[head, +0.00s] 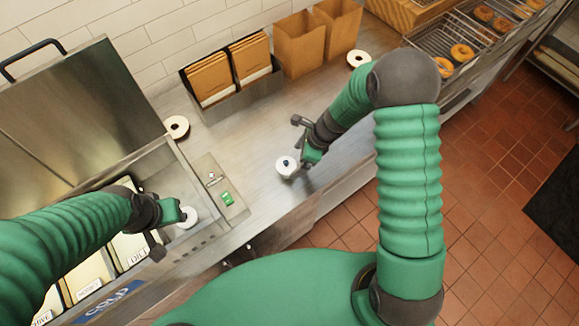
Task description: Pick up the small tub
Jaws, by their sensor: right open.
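A small white round tub (287,167) with a dark spot on top stands on the steel counter, near its front edge. My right gripper (303,139) is open and empty, just above and to the right of this tub in the picture; I cannot tell whether it touches it. A second white round tub (190,217) sits at the right side of the cold well. My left gripper (173,232) is beside it with its fingers apart, and partly covers it. I cannot tell whether it touches that tub.
The steel counter (245,135) is clear in the middle. Bag holders (230,98) and paper bags (300,45) stand at the back wall. The open lid (80,115) rises behind the cold well.

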